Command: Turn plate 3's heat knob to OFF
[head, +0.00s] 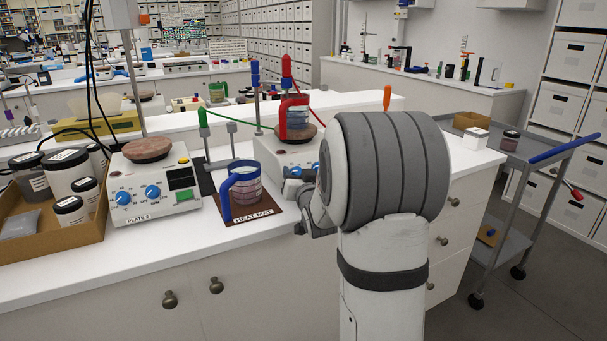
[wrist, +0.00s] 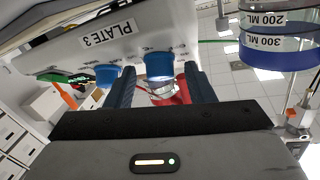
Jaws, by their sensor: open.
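Plate 3 (head: 270,150) is a white hot plate, partly hidden behind my arm in the head view. Its casing with the PLATE 3 label (wrist: 108,33) fills the upper left of the wrist view. Two blue knobs show there: one (wrist: 158,65) lies between my fingertips, the other (wrist: 106,75) is outside them to the left. I cannot read which is the heat knob, nor its setting. My gripper (wrist: 160,74) is open, one finger on each side of the first knob; contact is unclear. In the head view it is mostly hidden by my arm.
A beaker in a red holder (head: 284,122) stands on plate 3's top. A blue-handled beaker (head: 245,188) stands on the heat mat (head: 262,219), close to my gripper. Plate 2 (head: 165,200) and a box of jars (head: 85,245) stand left. A grey cart (head: 540,150) stands right.

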